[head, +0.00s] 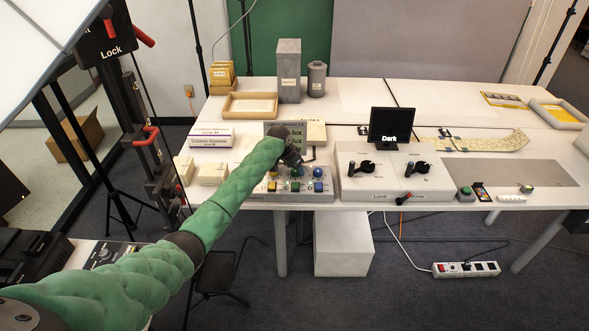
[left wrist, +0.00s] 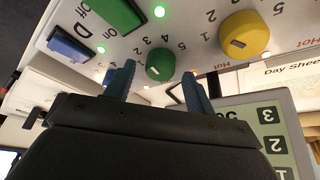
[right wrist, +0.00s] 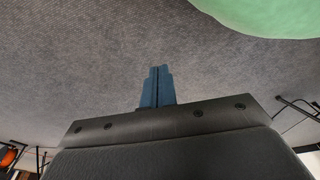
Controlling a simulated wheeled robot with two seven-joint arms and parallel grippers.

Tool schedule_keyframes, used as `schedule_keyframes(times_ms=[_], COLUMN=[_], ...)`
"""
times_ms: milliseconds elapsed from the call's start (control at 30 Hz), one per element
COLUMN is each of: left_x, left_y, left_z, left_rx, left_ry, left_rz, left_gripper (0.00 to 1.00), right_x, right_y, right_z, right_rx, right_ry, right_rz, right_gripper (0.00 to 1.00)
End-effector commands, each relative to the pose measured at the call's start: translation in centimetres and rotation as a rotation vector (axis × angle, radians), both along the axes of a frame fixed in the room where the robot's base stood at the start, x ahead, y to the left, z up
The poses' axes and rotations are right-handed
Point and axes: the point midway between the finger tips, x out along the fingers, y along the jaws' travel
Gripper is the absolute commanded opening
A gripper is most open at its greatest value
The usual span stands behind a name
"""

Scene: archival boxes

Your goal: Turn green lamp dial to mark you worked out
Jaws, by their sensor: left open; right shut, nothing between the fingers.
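In the left wrist view the green dial (left wrist: 160,66) sits on a pale panel with printed numbers around it, which appear upside down. A short pale pointer line shows on its face. My left gripper (left wrist: 158,73) is open, with one finger on each side of the dial; I cannot tell whether they touch it. In the head view the left gripper (head: 294,162) is over the control box (head: 325,197), and the dial is hidden there. My right gripper (right wrist: 158,70) is shut and empty over the carpet in the right wrist view.
A yellow dial (left wrist: 243,35), a green switch (left wrist: 119,15) and a blue switch (left wrist: 70,44) are close to the left gripper. A display with numbers (left wrist: 272,128) stands beside it. A lever panel (head: 395,185) and a black "Dark" screen (head: 391,125) are to the right.

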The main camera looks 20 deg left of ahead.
Motion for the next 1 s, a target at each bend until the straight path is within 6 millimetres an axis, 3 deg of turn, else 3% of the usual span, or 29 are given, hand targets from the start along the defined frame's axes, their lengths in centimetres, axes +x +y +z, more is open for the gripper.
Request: schedule_keyframes(times_ms=[100, 500, 1000], left_x=[-0.5, -2.1, -2.3], left_y=[0.3, 1.3, 1.4], left_z=[1.1, 5.9, 6.5], left_rx=[0.000, 0.001, 0.001], left_ry=[-0.002, -0.002, 0.000], left_rz=[-0.001, 0.000, 0.000], left_gripper=[0.55, 0.55, 0.55], right_x=[0.7, 2.3, 2.5], right_y=[1.4, 2.4, 2.4], right_z=[1.2, 4.4, 4.9], right_rx=[0.013, 0.020, 0.020], right_ry=[0.001, 0.024, 0.025], right_rz=[-0.004, -0.012, -0.013], right_gripper=[0.00, 0.00, 0.00])
